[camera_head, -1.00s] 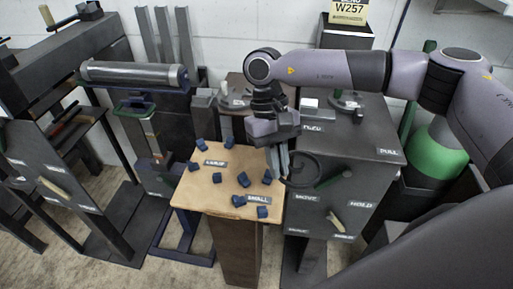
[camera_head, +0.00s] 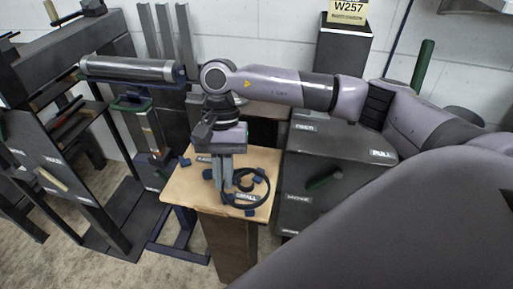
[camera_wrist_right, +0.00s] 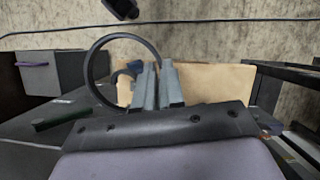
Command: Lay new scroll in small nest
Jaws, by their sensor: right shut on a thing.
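My right gripper (camera_head: 223,190) points down over the wooden table top (camera_head: 182,187). It is shut on the dark curled scroll (camera_head: 268,187), a ring with a smaller curl inside it. The wrist view shows the scroll (camera_wrist_right: 92,62) on the left side of the fingers (camera_wrist_right: 158,78). In the head view the scroll overlaps the small nest, the blue blocks (camera_head: 250,212) around the SMALL label (camera_head: 247,196). Whether it touches the blocks or hangs above them I cannot tell. The gripper and scroll hide part of the nest. My left gripper is not in view.
More blue blocks (camera_head: 185,162) stand at the table's back, by a label partly hidden by my gripper. A dark cabinet (camera_head: 330,150) with a green handle (camera_head: 323,179) stands right of the table. A rack with a grey roller (camera_head: 130,68) stands at the left.

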